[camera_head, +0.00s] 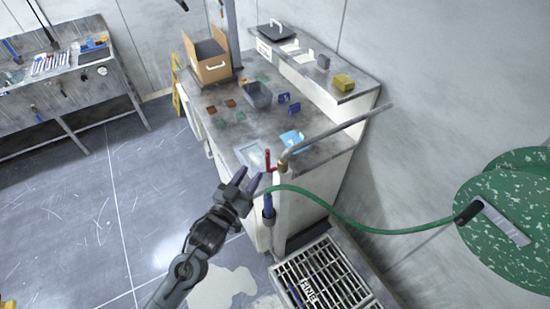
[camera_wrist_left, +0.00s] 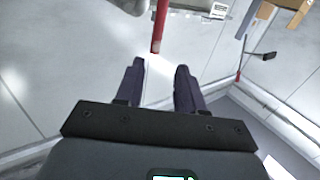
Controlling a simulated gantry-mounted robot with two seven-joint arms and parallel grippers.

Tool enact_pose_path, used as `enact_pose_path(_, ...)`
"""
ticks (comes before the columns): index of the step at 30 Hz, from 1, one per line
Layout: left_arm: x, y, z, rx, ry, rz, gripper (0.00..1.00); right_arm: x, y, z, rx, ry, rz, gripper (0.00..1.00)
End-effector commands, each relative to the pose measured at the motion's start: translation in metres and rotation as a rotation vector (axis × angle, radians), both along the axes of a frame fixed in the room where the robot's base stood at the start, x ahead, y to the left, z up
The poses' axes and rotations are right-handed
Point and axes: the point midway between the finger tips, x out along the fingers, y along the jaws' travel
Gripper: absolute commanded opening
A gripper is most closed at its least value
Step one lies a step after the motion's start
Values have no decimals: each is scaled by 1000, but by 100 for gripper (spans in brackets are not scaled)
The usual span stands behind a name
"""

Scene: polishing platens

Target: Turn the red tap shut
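The red tap (camera_head: 268,160) has an upright red handle on a brass-coloured body, at the front corner of the workbench. My left gripper (camera_head: 247,177) is just to the lower left of the tap, with its two dark fingers apart and nothing visible between them. In the left wrist view, the open fingers of my left gripper (camera_wrist_left: 159,70) point toward a red bar (camera_wrist_left: 159,25), which looks like the tap handle. The bar's end shows just beyond the fingertips, apart from them as far as I can tell. My right gripper is not in view.
A grey pipe (camera_head: 340,131) slants over the bench end. A floor grate (camera_head: 320,278) lies below. An open cardboard box (camera_head: 212,70) stands at the bench's back.

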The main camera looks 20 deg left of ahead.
Motion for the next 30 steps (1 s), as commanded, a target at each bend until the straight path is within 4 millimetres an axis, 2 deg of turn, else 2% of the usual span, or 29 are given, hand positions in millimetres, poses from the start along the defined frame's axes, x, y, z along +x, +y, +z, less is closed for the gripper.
enact_pose_path(12, 62, -11, 3, -2, 0, -2, 38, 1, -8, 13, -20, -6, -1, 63)
enact_pose_path(18, 86, -14, 1, -2, 1, -2, 38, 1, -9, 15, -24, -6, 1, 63)
enact_pose_path(24, 97, -16, 1, -2, 2, -2, 38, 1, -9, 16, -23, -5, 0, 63)
enact_pose_path(30, 98, -16, 0, -2, 2, -2, 38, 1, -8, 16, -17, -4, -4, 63)
